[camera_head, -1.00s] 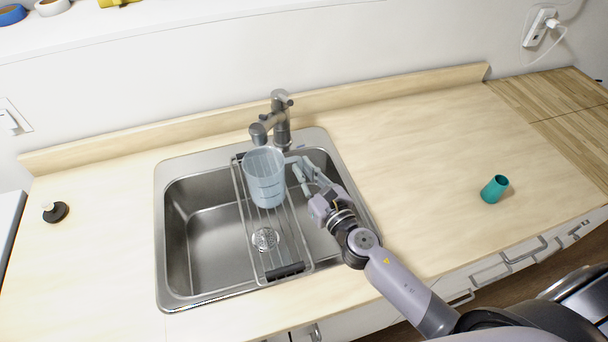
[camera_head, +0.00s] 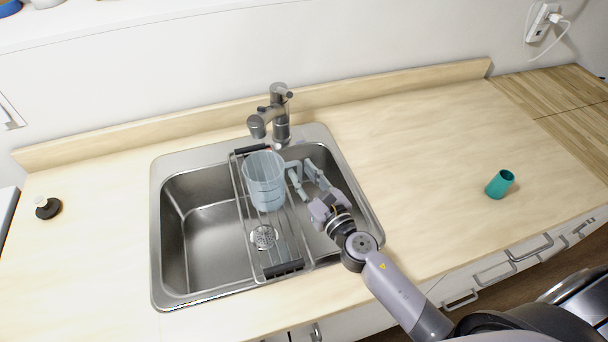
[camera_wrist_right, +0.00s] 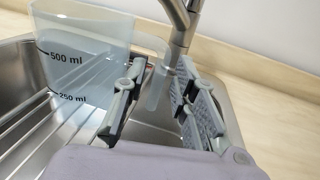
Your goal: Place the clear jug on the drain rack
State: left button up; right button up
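The clear jug (camera_head: 265,183) stands upright on the drain rack (camera_head: 285,268), towards its far end. Its markings and handle show in the right wrist view, where the jug (camera_wrist_right: 85,45) fills the upper left. My right gripper (camera_head: 306,180) is just right of the jug. In the right wrist view, my right gripper (camera_wrist_right: 160,105) has its two fingers spread apart, with the jug's handle (camera_wrist_right: 153,85) between them and a visible gap beside it. The rack spans the sink from back to front. My left gripper is not in view.
The steel sink (camera_head: 200,290) lies under the rack. The faucet (camera_head: 280,112) rises close behind the jug. A teal cup (camera_head: 499,184) is on the right counter and a dark stopper-like object (camera_head: 47,208) on the left. The counter between sink and cup is clear.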

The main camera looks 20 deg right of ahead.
jog(key=shift+o, duration=0.2)
jog(key=shift+r, duration=0.1)
jog(key=shift+r, duration=0.15)
jog(key=s+d+b, duration=0.2)
jog(key=s+b, duration=0.2)
jog(key=s, duration=0.7)
jog(key=shift+s+d, duration=0.2)
jog(key=shift+s, duration=0.2)
